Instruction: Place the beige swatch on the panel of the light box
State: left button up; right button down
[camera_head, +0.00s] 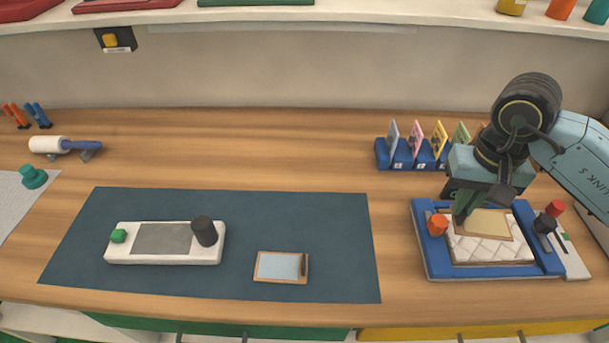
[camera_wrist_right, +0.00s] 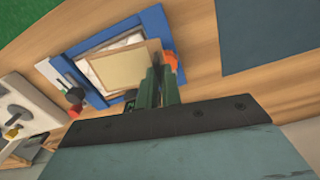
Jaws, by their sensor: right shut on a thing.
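The beige swatch (camera_head: 484,223), a flat beige card with a tan border, is at the right over a white quilted pad (camera_head: 490,248) in a blue frame. My right gripper (camera_head: 461,214) is shut on the swatch's left edge. In the right wrist view the fingers (camera_wrist_right: 158,82) are at the edge of the swatch (camera_wrist_right: 123,69). I cannot tell whether the swatch touches the pad. The light box (camera_head: 122,247), white with a grey panel (camera_head: 162,238), a green button and a black knob, lies on the dark blue mat at the left. The panel is bare. My left gripper is not in view.
A light blue framed card (camera_head: 279,266) lies on the mat (camera_head: 310,220) right of the light box. The blue frame (camera_head: 430,262) has orange and black knobs. A blue rack (camera_head: 383,156) of coloured cards stands behind it.

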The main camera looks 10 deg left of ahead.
aim_at(164, 239)
jog(key=z, duration=0.25)
jog(key=k, duration=1.8)
jog(key=u, duration=1.1)
jog(key=i, duration=1.65)
jog(key=z, duration=0.05)
